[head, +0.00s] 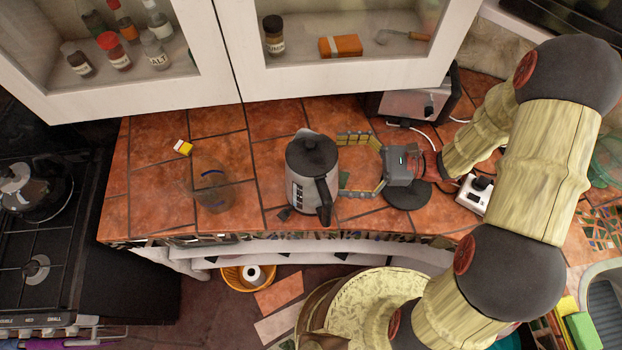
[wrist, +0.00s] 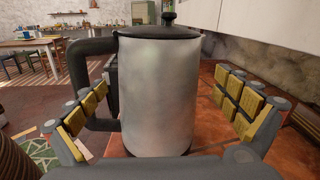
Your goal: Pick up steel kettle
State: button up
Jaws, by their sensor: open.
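The steel kettle (head: 303,190) stands upright on the tiled counter in the head view, with a black lid and a black handle toward the front right. My gripper (head: 343,165) is open just right of it, with its fingers pointing left at the kettle. In the wrist view the kettle (wrist: 158,90) fills the middle, between the two spread fingers of my gripper (wrist: 158,112). Its black handle (wrist: 78,85) is on the left, near the left finger. A gap shows between the body and the right finger. I cannot tell whether the left finger touches the handle.
A clear glass (head: 212,190) and a small yellow-and-white block (head: 183,147) are on the counter to the left. A toaster (head: 408,105) stands behind my gripper, and a white socket block (head: 474,194) lies right of it. White cabinets (head: 340,78) overhang the back. The counter's front edge is close to the kettle.

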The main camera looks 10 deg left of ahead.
aim_at(312, 165)
jog(key=shift+s+a+r+b, duration=0.1)
jog(key=shift+s+a+b, duration=0.1)
jog(key=shift+a, duration=0.95)
jog(key=shift+s+a+b, duration=0.1)
jog(key=shift+s+a, duration=0.05)
jog(key=shift+a, duration=1)
jog(key=shift+s+a+r+b, duration=0.1)
jog(key=shift+s+a+b, duration=0.1)
jog(key=shift+a, duration=0.95)
jog(key=shift+c, duration=0.4)
jog(key=c, duration=1.7)
